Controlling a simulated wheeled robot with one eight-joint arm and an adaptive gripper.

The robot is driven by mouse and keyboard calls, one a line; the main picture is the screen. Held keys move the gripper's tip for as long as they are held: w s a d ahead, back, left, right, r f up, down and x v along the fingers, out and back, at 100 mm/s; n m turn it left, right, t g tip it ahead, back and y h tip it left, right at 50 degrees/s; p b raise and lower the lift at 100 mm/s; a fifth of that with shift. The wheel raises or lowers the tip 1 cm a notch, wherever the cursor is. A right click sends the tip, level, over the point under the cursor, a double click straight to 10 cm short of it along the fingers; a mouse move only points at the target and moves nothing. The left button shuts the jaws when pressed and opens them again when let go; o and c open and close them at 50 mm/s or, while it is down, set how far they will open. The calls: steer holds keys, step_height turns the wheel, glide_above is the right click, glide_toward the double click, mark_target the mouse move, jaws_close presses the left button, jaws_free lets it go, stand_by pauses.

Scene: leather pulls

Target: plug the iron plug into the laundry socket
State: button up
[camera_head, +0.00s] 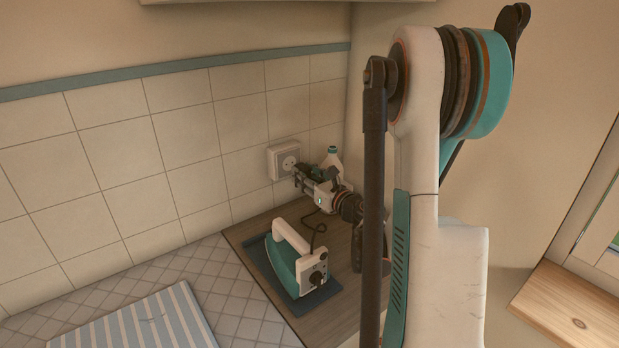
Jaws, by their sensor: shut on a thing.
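The white laundry socket (283,158) is on the tiled wall near the corner. My gripper (297,174) is just in front of it, close to its face. The jaws are shut on the iron plug, which is too small and covered to make out clearly. I cannot tell whether the plug's pins are in the socket or just short of it. The iron (284,262), teal and white, rests on a dark pad on the counter below. Its dark cord (320,232) curls up from the iron toward my gripper.
A white bottle with a teal cap (332,154) stands behind my gripper in the corner. The wooden counter (246,234) meets the tiled wall. A striped cloth (140,322) lies at the lower left, and a wooden sill (572,308) is at the right.

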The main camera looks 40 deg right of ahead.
steer(key=shift+w+d+p, duration=0.1)
steer(key=shift+w+p, duration=0.2)
steer(key=shift+w, duration=1.35)
steer(key=shift+b, duration=0.55)
stand_by(0.8)
steer(key=shift+w, duration=0.5)
stand_by(0.4)
steer(key=o, duration=1.1)
steer(key=s, duration=1.2)
steer(key=shift+a, duration=0.35)
